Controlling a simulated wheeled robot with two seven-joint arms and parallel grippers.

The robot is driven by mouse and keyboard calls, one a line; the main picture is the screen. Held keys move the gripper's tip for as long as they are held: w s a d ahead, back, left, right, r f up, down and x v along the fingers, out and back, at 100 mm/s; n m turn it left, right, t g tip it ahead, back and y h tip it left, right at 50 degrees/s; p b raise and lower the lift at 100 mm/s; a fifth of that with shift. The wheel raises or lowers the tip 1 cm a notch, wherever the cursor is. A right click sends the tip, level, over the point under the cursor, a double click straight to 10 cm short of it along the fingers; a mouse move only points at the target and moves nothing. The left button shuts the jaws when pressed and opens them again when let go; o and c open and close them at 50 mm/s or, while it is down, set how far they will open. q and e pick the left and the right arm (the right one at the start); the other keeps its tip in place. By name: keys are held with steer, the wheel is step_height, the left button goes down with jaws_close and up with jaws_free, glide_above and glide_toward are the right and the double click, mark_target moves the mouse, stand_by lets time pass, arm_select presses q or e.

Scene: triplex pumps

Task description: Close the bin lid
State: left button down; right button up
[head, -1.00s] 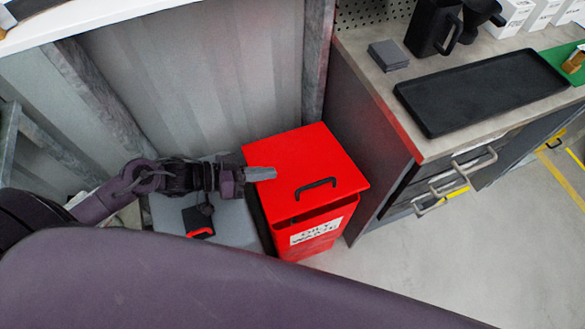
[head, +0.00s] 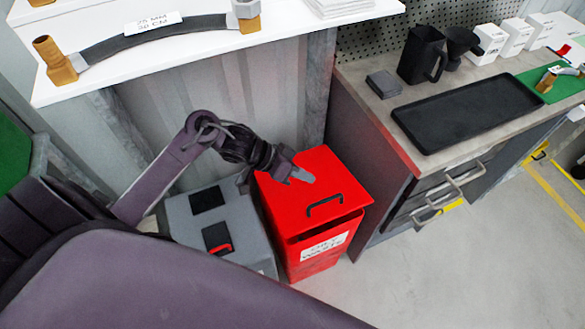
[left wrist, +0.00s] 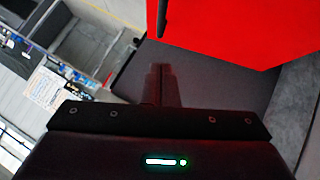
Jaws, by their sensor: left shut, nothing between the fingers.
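The red bin (head: 320,252) with a white label on its front stands on the floor left of the workbench. Its red lid (head: 340,183) lies over the top, with a black handle (head: 324,204) near its front. A narrow dark line shows under the lid's front edge, and I cannot tell whether the lid sits fully down. My left gripper (head: 302,177) is shut and empty over the lid's left rear part; contact cannot be told. In the left wrist view its closed fingers (left wrist: 162,84) point past a red panel of the bin (left wrist: 235,30). My right gripper is not in view.
A grey case (head: 225,240) with black patches stands left of the bin. The workbench (head: 385,130) with a black tray (head: 470,105) stands close on the right. A white shelf (head: 200,50) holds a hose above. Floor in front right is clear.

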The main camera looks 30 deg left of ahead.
arm_select(q)
steer(key=d+f, duration=0.1)
steer(key=f, duration=0.1)
steer(key=d+f, duration=0.2)
steer(key=shift+w+d+f, duration=0.2)
steer(key=shift+f, duration=0.2)
steer(key=shift+s+d+f, duration=0.15)
steer(key=shift+s+f, duration=0.05)
steer(key=shift+f, duration=0.3)
